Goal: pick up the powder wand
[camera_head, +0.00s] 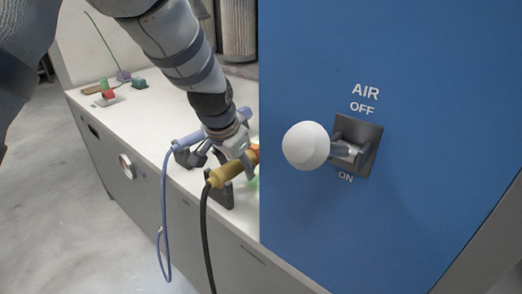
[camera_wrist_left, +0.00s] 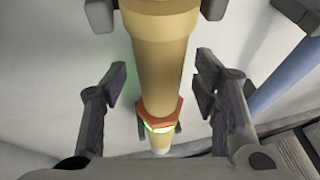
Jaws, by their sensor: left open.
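A tan wand (camera_head: 219,176), which looks like the powder wand though no label shows, rests in a dark holder (camera_head: 221,195) on the white counter, with a black hose hanging from its end. My left gripper (camera_head: 240,158) is at this wand, reaching down from above. In the left wrist view the tan wand (camera_wrist_left: 158,70) lies between the two open fingers of the left gripper (camera_wrist_left: 161,78), with a gap on each side. An orange collar (camera_wrist_left: 160,108) and a small glowing ring show near its end. My right gripper is not in view.
A blue wand (camera_head: 191,138) with a blue hose lies close beside the tan one, in its own holder. The blue panel (camera_head: 420,110) with a white-knobbed AIR lever (camera_head: 306,146) stands close on the right. Small coloured blocks (camera_head: 108,94) sit at the counter's far left end.

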